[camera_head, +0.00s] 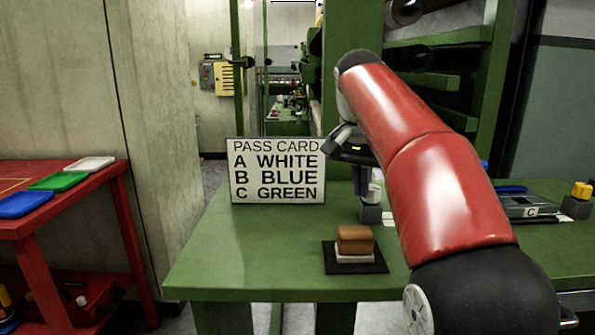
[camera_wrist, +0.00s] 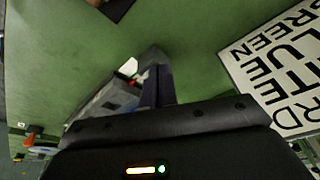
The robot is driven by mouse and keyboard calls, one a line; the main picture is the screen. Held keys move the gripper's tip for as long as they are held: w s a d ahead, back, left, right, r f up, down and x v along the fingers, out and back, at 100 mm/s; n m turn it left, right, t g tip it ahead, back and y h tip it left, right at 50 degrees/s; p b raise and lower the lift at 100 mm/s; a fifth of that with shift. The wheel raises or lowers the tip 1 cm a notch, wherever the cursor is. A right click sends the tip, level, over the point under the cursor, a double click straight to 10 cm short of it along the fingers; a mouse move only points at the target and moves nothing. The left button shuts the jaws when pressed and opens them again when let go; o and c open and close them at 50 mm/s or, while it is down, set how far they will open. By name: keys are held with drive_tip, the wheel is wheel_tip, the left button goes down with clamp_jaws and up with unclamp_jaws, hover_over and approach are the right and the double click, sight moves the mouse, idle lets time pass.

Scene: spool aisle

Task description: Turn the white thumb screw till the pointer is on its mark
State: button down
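A small white part, which looks like the white thumb screw (camera_head: 376,191), shows at the top of a grey block (camera_head: 371,214) on the green bench. My gripper (camera_head: 363,182) points down at it from above, and its fingers partly cover it. In the wrist view my dark fingers (camera_wrist: 157,84) look close together, with a white patch (camera_wrist: 129,67) and grey block parts (camera_wrist: 108,101) beside them. I cannot tell whether the fingers grip the screw. The pointer and its mark cannot be made out.
A pass card (camera_head: 277,171) stands upright left of my gripper, reading A white, B blue, C green. A brown block on a dark pad (camera_head: 341,268) lies at the front. A grey unit labelled C (camera_head: 525,205) sits right, beyond my arm. A red table (camera_head: 75,205) holds coloured trays.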

idle(0.4)
drive_tip(key=shift+s+a, duration=0.2)
drive_tip(key=shift+a, duration=0.05)
drive_tip(key=shift+w+d+v, duration=0.1)
drive_tip(key=shift+w+v, duration=0.1)
drive_tip(key=shift+v, duration=0.75)
drive_tip(key=shift+w+d+v, duration=0.15)
drive_tip(key=shift+w+v, duration=0.05)
drive_tip(key=shift+v, duration=0.8)
drive_tip(key=shift+w+d+v, duration=0.1)
drive_tip(key=shift+w+v, duration=0.1)
drive_tip(key=shift+v, duration=0.75)
drive_tip(key=shift+r, duration=0.2)
drive_tip(key=s+d+n+y, duration=0.1)
drive_tip(key=d+n, duration=0.4)
drive_tip(key=n, duration=0.1)
drive_tip(key=shift+s+a+b+x, duration=0.1)
drive_tip(key=shift+s+b+x, duration=0.15)
drive_tip(key=shift+x, duration=0.75)
drive_tip(key=shift+s+a+b+x, duration=0.15)
drive_tip(key=shift+b+x, duration=0.25)
drive_tip(key=shift+x, duration=0.55)
drive_tip(key=shift+s+a+b+x, duration=0.1)
drive_tip(key=shift+s+b+x, duration=0.15)
drive_tip(key=shift+x, duration=0.75)
drive_tip(key=shift+w+f, duration=0.1)
drive_tip(key=shift+w, duration=0.1)
